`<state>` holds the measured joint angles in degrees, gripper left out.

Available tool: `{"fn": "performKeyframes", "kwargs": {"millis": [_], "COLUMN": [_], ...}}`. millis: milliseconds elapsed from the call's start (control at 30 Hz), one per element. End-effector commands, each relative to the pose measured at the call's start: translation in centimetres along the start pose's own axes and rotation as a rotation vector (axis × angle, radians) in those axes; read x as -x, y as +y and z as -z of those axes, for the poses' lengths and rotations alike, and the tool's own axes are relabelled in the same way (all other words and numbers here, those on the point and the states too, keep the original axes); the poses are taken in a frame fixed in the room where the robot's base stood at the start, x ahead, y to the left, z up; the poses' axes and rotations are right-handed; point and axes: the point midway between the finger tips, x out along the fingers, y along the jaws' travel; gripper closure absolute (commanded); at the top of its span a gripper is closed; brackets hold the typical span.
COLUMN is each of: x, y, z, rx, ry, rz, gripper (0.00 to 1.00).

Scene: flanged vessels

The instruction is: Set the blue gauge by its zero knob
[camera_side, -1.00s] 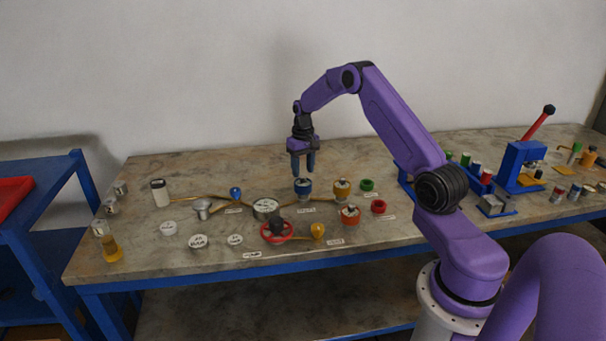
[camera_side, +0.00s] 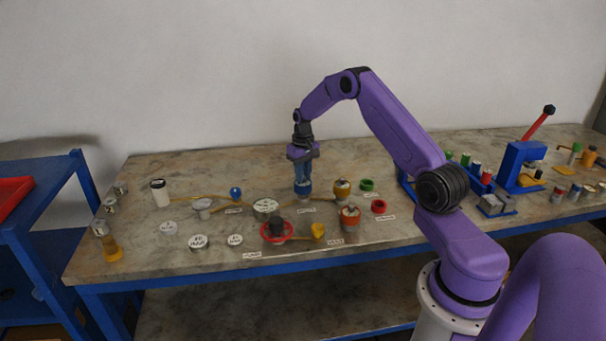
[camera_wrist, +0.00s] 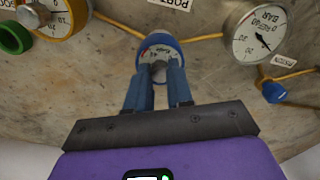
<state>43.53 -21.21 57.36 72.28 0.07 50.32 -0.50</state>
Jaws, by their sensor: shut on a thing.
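The blue gauge (camera_side: 303,191) stands on the workbench. In the wrist view the blue gauge (camera_wrist: 160,44) shows a blue rim and a pale dial, of which the lower part is hidden by the fingers. My gripper (camera_side: 302,176) is directly above the gauge, pointing down. In the wrist view my gripper (camera_wrist: 158,75) is shut on the grey zero knob (camera_wrist: 158,72) at the middle of the dial. The dial's reading is too small and too covered to tell.
A yellow gauge (camera_side: 342,189) stands close on the right and a red gauge (camera_side: 350,216) in front of it. A white-faced gauge (camera_side: 266,207) is to the left. A red handwheel (camera_side: 277,234) and a blue-handled valve (camera_side: 236,192) are near. Pipes run between them.

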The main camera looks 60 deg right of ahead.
Motion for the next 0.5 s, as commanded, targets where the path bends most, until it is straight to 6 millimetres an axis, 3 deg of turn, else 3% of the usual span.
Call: {"fn": "performKeyframes", "kwargs": {"millis": [267, 500], "x": [-0.02, -0.01], "y": [-0.04, -0.06], "z": [-0.02, -0.03], "rx": [0.108, 0.307], "ry": [-0.001, -0.002], "rz": [-0.001, -0.001], "gripper": [1.00, 1.00]}}
